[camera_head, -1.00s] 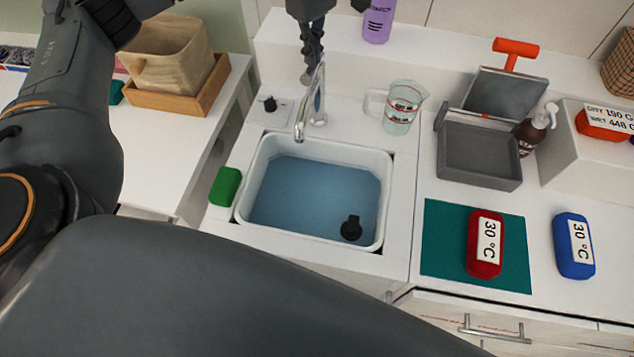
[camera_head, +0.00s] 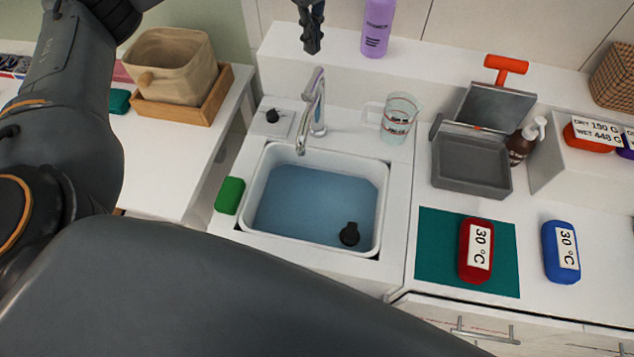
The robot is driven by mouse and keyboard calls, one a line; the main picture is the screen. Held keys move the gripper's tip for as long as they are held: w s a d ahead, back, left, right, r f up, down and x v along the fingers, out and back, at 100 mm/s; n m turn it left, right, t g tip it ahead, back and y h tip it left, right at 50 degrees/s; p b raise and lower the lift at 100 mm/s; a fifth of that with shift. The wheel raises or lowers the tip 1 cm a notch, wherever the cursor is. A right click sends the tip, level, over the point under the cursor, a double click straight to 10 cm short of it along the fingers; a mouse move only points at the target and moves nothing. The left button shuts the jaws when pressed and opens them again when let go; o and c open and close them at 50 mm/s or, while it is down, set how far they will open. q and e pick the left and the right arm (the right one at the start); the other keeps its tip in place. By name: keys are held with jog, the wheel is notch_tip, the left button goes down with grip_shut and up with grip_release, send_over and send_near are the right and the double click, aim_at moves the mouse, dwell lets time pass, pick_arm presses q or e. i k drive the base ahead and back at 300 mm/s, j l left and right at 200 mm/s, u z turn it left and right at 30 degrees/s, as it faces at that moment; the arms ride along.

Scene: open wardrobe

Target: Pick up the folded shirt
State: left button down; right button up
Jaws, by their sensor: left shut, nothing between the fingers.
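My left gripper (camera_head: 312,44) shows at the top edge, dark and shut, with nothing in it. It is above and behind the faucet, apart from everything around it. I cannot make out a clear folded shirt in this view. A red rounded item (camera_head: 476,250) with a 30 °C label lies on the teal mat (camera_head: 437,240). A similar blue item (camera_head: 561,252) lies to its right on the counter. I cannot tell whether either is folded cloth. My right gripper is not in view.
A white sink (camera_head: 262,178) holds blue water, with a faucet (camera_head: 316,105) behind it and a green block (camera_head: 229,195) at its left. A glass jug (camera_head: 399,118), grey hinged box (camera_head: 470,165), purple bottle (camera_head: 377,28) and beige basket (camera_head: 172,66) stand around.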

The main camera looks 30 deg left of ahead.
aim_at(561, 263)
jog(key=k+l, duration=1.2)
jog(key=l, duration=0.15)
